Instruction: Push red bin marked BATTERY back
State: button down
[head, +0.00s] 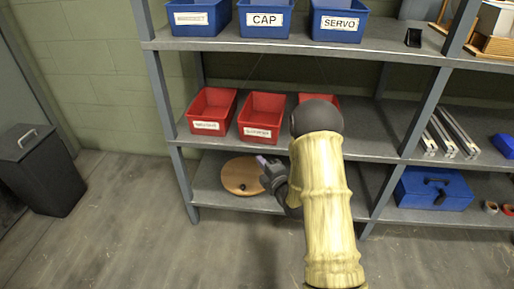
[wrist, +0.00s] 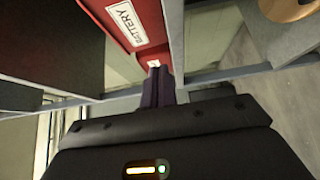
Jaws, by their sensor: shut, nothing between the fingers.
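The red bin marked BATTERY (wrist: 130,25) fills the upper middle of the wrist view, its white label readable. It appears to be the middle red bin (head: 262,108) on the middle shelf in the head view, though the label there is too blurred to read. My gripper (head: 263,161) is low in front of the shelf, just below this bin's front.
A red bin (head: 211,108) stands to the left, and another (head: 320,97) is mostly hidden behind my arm. A round wooden board (head: 240,177) lies on the lower shelf. Blue bins (head: 265,18) line the top shelf. Grey posts (head: 170,115) flank the bay.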

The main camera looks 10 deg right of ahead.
jog(key=b, duration=0.1)
send_near(252, 140)
jog(key=w+a, duration=0.2)
jog(key=a, duration=0.1)
jog(key=shift+w+a, duration=0.25)
jog(key=shift+w, duration=0.1)
jog(key=shift+w+d+b, duration=0.3)
jog(key=shift+w, duration=0.25)
jog(key=shift+w+d+b, duration=0.25)
jog(key=shift+w+d, duration=0.05)
jog(key=shift+w, duration=0.2)
jog(key=shift+w+d+r, duration=0.1)
jog(key=shift+w+d, duration=0.1)
jog(key=shift+w, duration=0.2)
jog(key=shift+w, duration=0.15)
